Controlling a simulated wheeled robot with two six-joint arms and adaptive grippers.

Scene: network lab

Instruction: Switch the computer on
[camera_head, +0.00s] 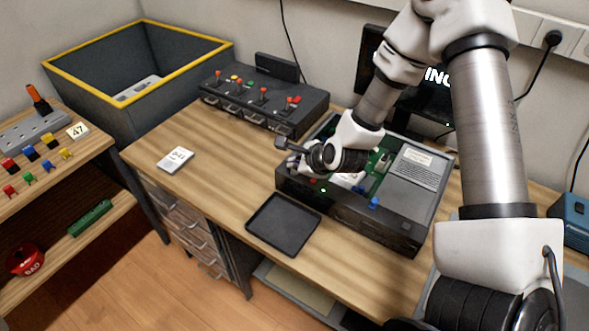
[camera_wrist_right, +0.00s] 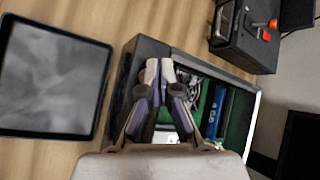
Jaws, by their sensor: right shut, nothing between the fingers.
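The computer (camera_head: 400,232) is an open dark case lying on the wooden desk, with a green board and a grey box inside. It also shows in the right wrist view (camera_wrist_right: 131,75). A small green light (camera_head: 323,190) and a red spot (camera_head: 312,181) show near its front left edge. A dark monitor (camera_head: 436,103) behind it shows white letters, partly hidden by my right arm. My right gripper (camera_head: 292,160) is shut and empty over the left end of the case. Its fingertips (camera_wrist_right: 160,68) meet there; I cannot tell whether they touch it. My left gripper is out of view.
A black tray (camera_head: 283,224) lies on the desk before the case. A dark box with several red-tipped levers (camera_head: 264,108) stands behind left. A white card (camera_head: 175,160) lies on clear desk. A yellow-rimmed bin (camera_head: 85,68) and parts shelf (camera_head: 100,145) stand left.

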